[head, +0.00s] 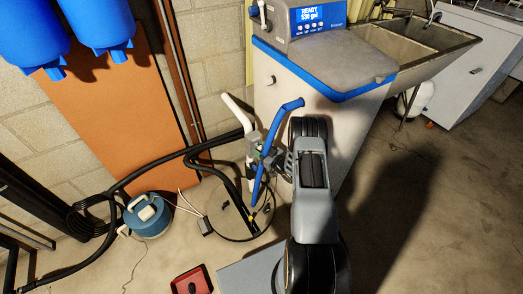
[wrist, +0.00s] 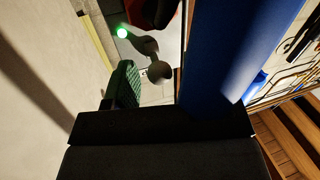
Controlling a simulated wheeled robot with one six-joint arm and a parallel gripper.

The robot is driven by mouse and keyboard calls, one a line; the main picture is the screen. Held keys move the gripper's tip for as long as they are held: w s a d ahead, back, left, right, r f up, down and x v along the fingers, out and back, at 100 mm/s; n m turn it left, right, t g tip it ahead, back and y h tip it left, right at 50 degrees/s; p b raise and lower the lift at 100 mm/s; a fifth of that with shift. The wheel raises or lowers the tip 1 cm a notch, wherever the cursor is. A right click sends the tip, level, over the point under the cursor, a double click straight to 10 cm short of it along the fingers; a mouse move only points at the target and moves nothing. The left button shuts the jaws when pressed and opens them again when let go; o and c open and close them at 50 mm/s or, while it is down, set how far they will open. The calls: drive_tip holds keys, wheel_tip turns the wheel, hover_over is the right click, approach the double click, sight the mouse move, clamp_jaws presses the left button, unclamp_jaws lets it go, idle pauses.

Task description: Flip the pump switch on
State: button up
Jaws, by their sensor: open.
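My gripper (head: 280,165) is at the end of my arm, beside the blue pipe (head: 263,180) in front of the softener cabinet. In the wrist view its dark body and a green textured pad (wrist: 124,86) show; the blue pipe (wrist: 225,60) crosses close in front and hides the rest of the jaws. The jaws are open, and I see nothing held. A blue-teal pump-like unit (head: 150,216) with a pale handle stands on the floor at left. Its switch cannot be made out clearly. A small green light (wrist: 122,32) glows by dark rounded parts in the wrist view.
The softener (head: 300,100) has a lit display (head: 311,17). A red box (head: 191,281) lies in front. The floor at right is clear.

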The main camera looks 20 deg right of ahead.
drive_tip(key=c, duration=0.9)
drive_tip(key=shift+r+g+p, duration=0.65)
drive_tip(key=shift+g+p, duration=0.05)
drive_tip(key=shift+p, duration=0.2)
clamp_jaws()
drive_tip(key=shift+w+m+g+h+p, duration=0.1)
drive_tip(key=shift+m+g+h+p, duration=0.3)
drive_tip(key=shift+g, duration=0.3)
drive_tip(key=o, duration=0.9)
unclamp_jaws()
